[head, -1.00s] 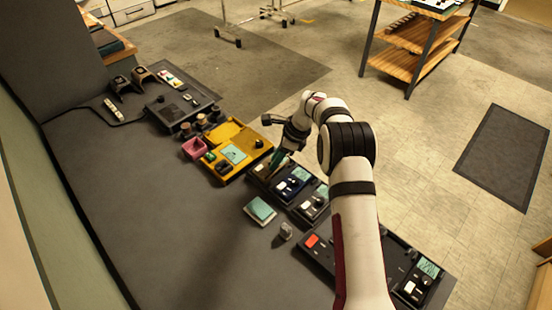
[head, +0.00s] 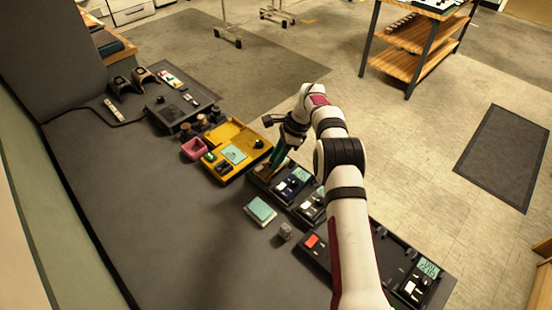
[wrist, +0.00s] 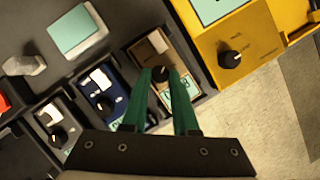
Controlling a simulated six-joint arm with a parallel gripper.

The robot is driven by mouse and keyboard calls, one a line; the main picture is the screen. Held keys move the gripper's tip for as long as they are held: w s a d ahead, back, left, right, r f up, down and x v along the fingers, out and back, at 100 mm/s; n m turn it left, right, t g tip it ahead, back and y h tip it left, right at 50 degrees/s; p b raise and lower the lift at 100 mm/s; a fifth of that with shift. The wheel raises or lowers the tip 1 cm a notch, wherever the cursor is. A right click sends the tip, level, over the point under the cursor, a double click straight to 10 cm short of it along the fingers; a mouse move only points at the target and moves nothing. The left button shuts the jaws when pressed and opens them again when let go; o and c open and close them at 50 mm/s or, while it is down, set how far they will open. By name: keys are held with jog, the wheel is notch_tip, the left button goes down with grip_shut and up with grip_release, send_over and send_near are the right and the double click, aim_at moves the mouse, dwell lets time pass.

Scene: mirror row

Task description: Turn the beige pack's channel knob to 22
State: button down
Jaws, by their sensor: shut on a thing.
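The beige pack (wrist: 146,50) sits in a dark tray slot beside the yellow tray in the wrist view. Its dark channel knob (wrist: 160,74) is between the green fingertips of my gripper (wrist: 160,72), which is shut on it. The pack's greenish display (wrist: 181,96) shows partly between and beside the fingers; I cannot read its number. In the head view my gripper (head: 277,163) reaches down over the beige pack (head: 261,169), mostly hiding it.
A teal-topped block (head: 261,210) and a small grey knob-like piece (head: 286,231) lie on the table.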

jog(key=shift+w+n+g, duration=0.15)
jog(key=shift+n+g, duration=0.25)
jog(key=shift+n, duration=0.7)
jog(key=c, duration=0.7)
grip_release()
jog(key=shift+o, duration=0.2)
notch_tip(320, 180, up, 4)
jog(key=s+d+r, duration=0.4)
jog(key=d+r, duration=0.3)
jog(key=d, duration=0.4)
jog(key=shift+s, duration=0.1)
